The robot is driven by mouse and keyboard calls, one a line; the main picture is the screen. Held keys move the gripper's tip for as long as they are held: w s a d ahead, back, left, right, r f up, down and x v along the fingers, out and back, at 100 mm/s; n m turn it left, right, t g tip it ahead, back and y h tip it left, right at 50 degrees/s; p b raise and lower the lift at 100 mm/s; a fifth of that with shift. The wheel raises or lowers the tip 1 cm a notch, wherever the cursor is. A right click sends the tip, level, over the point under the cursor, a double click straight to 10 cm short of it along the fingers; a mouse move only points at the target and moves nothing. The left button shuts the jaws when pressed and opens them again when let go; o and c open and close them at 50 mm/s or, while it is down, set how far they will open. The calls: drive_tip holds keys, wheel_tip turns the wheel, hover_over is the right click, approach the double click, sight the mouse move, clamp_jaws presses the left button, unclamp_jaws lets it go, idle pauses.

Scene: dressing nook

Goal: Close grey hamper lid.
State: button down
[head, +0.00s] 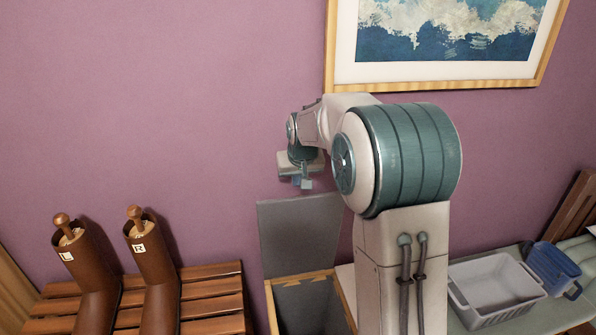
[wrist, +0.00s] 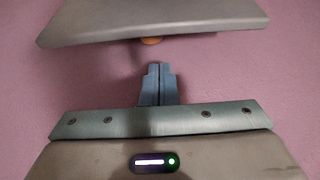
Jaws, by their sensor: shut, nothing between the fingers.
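The grey hamper (head: 303,277) stands below my arm, with a wooden rim and a dark interior. Its grey lid (head: 298,232) is open and stands nearly upright at the back, by the purple wall. My gripper (head: 306,184) is just above the lid's top edge, with its blue fingers shut and empty. In the wrist view, the shut fingers (wrist: 158,72) point at a grey panel, seemingly the lid (wrist: 155,20), with a visible gap. A small orange-brown piece shows under that panel; I cannot tell what it is. My arm covers part of the hamper's right side.
A slatted wooden bench (head: 212,290) with two brown boots (head: 155,265) is at left. At right, a white basket (head: 495,285) and a blue container (head: 556,270) rest on a pale surface. A framed picture (head: 440,40) hangs behind my arm.

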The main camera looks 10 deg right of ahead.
drive_tip(key=x, duration=0.6)
drive_tip(key=shift+p, duration=0.35)
